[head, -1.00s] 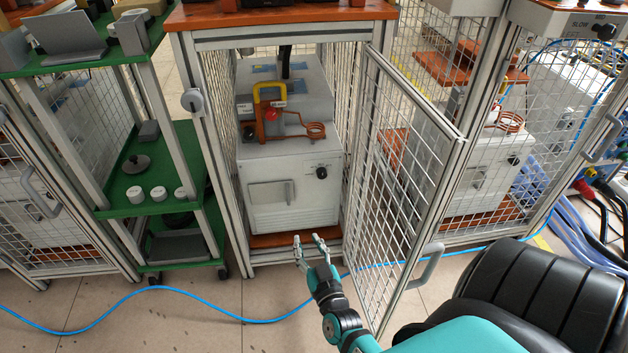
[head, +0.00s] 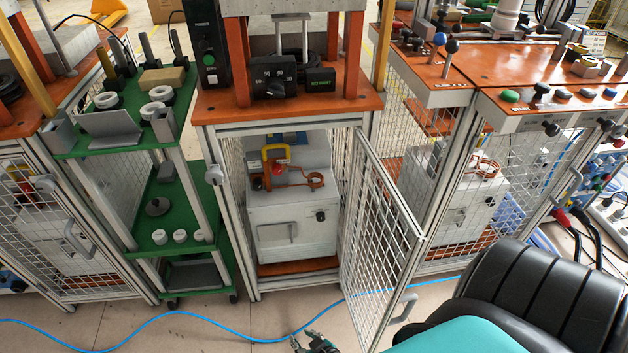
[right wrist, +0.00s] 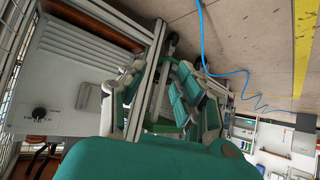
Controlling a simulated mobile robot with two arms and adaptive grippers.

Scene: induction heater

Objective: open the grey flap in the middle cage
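The middle cage stands with its mesh door (head: 378,245) swung open to the right. Inside is a white heater box (head: 318,233) with a black knob. The grey flap (head: 277,235) is on the left of its front and looks shut. My right gripper (head: 306,340) is low at the bottom edge of the head view, in front of the cage and apart from the flap. Its fingers are spread and empty in the right wrist view (right wrist: 160,85), where the heater front (right wrist: 45,80) fills the left side. My left gripper is out of view.
A green shelf cart (head: 150,255) stands left of the cage. The open door and its handle (head: 404,308) bound the right side. A blue cable (head: 170,322) lies on the floor. An orange base plate (head: 298,266) is under the heater.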

